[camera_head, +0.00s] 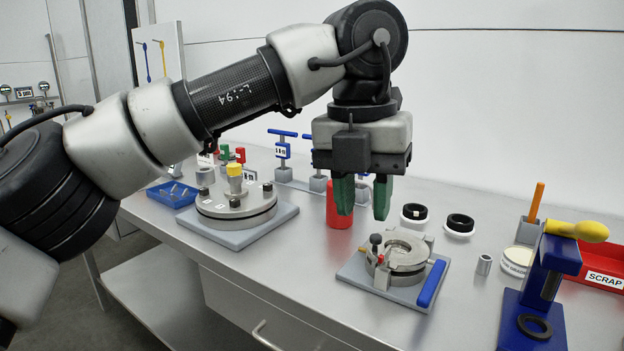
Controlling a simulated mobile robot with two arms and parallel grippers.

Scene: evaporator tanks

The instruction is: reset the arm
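My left arm comes in from the left and bends down over the table (290,310). Its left gripper (362,212) points down with two green fingers. The fingers are apart with nothing between them, in front of a red cylinder (340,215) that is partly hidden behind them. The gripper is above and behind a round metal clamp fixture (400,252) on a grey plate with a blue handle. My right gripper does not show.
A round flanged fixture (237,205) with a yellow knob stands left on a grey plate. A blue tray (172,194) lies beside it. Blue T-handled valves (282,150) stand behind. At right are a blue press (545,285), black rings (459,223) and a red scrap bin (603,268).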

